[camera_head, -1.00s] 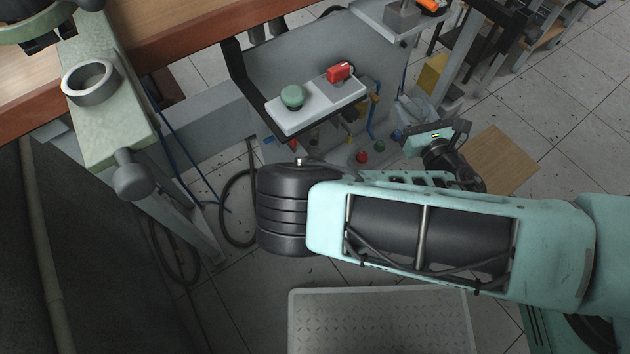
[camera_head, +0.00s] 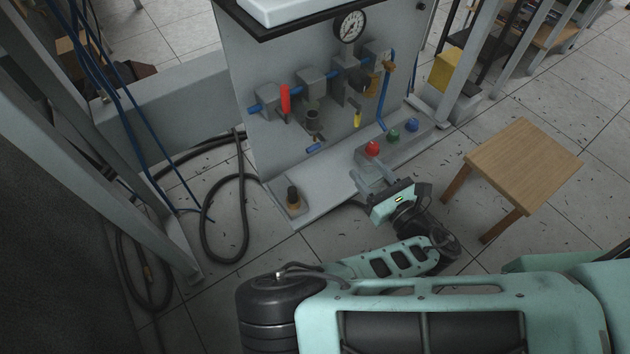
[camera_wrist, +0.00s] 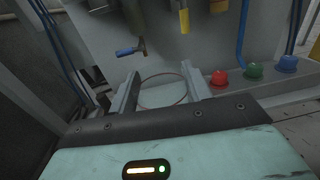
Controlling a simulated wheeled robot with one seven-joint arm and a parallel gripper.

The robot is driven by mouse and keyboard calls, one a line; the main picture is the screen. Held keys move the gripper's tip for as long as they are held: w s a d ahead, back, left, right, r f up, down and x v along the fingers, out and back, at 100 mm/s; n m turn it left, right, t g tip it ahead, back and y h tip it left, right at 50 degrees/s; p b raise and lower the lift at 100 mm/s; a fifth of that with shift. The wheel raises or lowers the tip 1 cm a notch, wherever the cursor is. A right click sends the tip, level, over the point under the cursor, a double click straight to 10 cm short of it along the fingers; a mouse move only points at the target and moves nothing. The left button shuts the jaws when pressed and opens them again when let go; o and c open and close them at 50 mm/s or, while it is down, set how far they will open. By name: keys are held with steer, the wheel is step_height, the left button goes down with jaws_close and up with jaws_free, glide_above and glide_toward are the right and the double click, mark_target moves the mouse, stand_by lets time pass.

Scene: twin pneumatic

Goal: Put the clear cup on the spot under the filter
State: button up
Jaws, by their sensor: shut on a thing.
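The clear cup (camera_wrist: 163,104) shows in the wrist view as a thin round rim and faint see-through wall between the two grey fingers. My gripper (camera_wrist: 160,88) is shut on it. In the head view my gripper (camera_head: 375,177) is in front of the panel's lower ledge, beside the red button; the cup is too faint to make out there. A grey unit with a dark cylinder below it (camera_head: 312,120), possibly the filter, hangs on the blue pipe at left of my gripper. The spot under it cannot be clearly told on the ledge (camera_head: 320,190).
Red (camera_head: 372,148), green (camera_head: 393,134) and blue (camera_head: 411,125) buttons line the ledge's right part. A dark knob with a brass base (camera_head: 293,200) stands at its left front. Colored valve handles stick out of the panel. A wooden stool (camera_head: 522,165) is at right; black hoses lie at left.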

step_height(320, 180, down, 7)
steer(key=s+a+y+b, duration=0.1)
steer(key=s+a+b, duration=0.1)
steer(key=b, duration=0.3)
steer(key=shift+n+g, duration=0.3)
steer(key=shift+n, duration=0.1)
steer(key=b+x, duration=0.5)
steer(key=x, duration=1.2)
steer(key=shift+w+a+b, duration=0.15)
steer(key=shift+a+b, duration=0.05)
steer(key=shift+b, duration=0.1)
steer(key=f+b, duration=0.3)
steer(key=shift+w+a+f, duration=0.25)
steer(key=shift+w+f, duration=0.05)
steer(key=shift+f, duration=0.05)
steer(key=shift+r, duration=0.1)
steer(key=o, duration=1.1)
